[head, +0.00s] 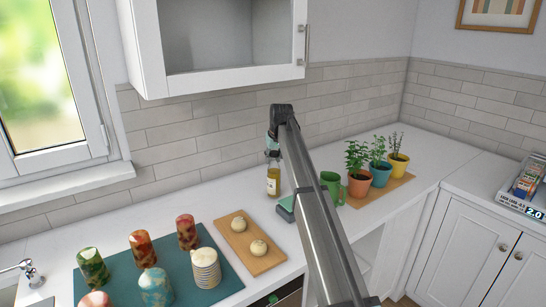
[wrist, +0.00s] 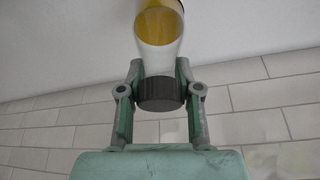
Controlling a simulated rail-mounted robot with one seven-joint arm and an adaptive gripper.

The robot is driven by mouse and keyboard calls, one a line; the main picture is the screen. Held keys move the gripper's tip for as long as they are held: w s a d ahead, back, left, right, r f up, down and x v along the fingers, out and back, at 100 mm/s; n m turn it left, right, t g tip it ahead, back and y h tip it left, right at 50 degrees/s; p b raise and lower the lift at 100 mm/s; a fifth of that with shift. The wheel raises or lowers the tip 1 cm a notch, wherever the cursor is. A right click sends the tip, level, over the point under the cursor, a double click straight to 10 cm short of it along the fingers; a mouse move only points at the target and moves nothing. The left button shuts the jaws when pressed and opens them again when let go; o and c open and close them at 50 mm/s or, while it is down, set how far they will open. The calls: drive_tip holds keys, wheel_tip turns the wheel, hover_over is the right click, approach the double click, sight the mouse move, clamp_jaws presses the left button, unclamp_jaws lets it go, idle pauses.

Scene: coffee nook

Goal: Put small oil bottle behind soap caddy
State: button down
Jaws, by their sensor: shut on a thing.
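The small oil bottle (head: 273,184) is upright, with yellow oil and a pale label, near the wall at the back of the counter. My gripper (head: 273,152) points down and is shut on its top. In the wrist view the bottle (wrist: 160,35) has a dark cap (wrist: 160,91) between the two fingers of my gripper (wrist: 160,85). I cannot tell whether its base touches the counter. A green block-like thing, probably the soap caddy (head: 285,204), sits in front and slightly right of the bottle. My arm hides part of it.
A wooden board (head: 246,243) with two round buns and a teal mat (head: 120,270) with several patterned cups lie left. A green mug (head: 331,184) and potted plants (head: 380,173) stand right. A wall cabinet (head: 220,45) hangs above. Bare counter lies left of the bottle.

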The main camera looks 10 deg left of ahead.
idle(0.3)
drive_tip(key=c, duration=0.8)
unclamp_jaws()
drive_tip(key=shift+f, duration=0.1)
drive_tip(key=b+v, duration=0.2)
drive_tip(key=v, duration=1)
